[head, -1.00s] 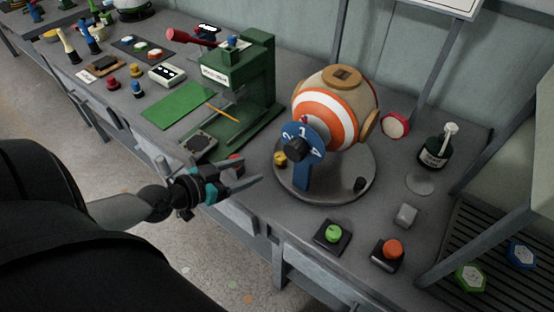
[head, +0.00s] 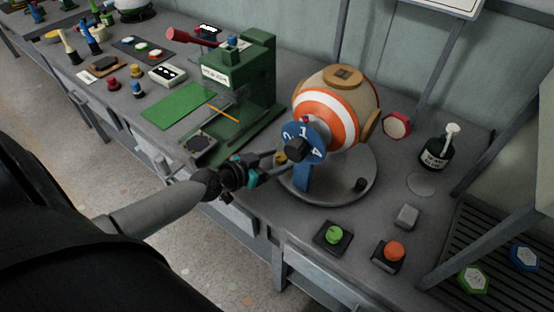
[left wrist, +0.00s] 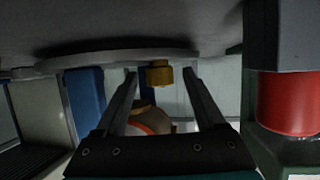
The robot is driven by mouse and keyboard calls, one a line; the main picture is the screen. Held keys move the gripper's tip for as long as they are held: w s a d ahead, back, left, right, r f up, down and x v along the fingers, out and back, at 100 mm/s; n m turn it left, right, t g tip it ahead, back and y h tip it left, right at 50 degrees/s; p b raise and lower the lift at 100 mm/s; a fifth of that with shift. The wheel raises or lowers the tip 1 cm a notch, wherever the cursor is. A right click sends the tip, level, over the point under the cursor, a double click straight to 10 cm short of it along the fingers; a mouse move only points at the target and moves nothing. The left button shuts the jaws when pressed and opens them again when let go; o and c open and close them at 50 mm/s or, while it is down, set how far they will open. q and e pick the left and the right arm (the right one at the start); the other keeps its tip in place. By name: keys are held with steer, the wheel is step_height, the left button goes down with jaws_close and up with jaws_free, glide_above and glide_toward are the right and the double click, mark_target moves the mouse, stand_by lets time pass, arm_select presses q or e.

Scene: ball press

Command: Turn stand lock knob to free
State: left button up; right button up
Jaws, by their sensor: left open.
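A ball with orange and white rings (head: 325,115) sits on a round grey stand base (head: 335,190). A blue post with a lettered dial (head: 303,178) and a black knob (head: 296,149) rises at its front. A small yellow knob (head: 281,158) is low on the base's left side, partly hidden by my gripper. A dark knob (head: 360,184) is on the base's right. My left gripper (head: 277,161) is open at the yellow knob. In the left wrist view the yellow knob (left wrist: 159,74) shows between the fingertips; I cannot tell whether they touch it. My right gripper is not in view.
The green press (head: 240,90) stands just left of the stand. A red cylinder (left wrist: 290,105) is close beside the gripper in the left wrist view. Green (head: 333,233) and orange (head: 394,251) buttons are at the front right. A glue bottle (head: 437,150) stands at the right.

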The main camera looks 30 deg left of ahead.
arm_select(q)
steer(key=shift+w+f, duration=0.1)
steer(key=shift+w, duration=0.05)
steer(key=shift+c, duration=0.3)
jaws_close()
stand_by(0.3)
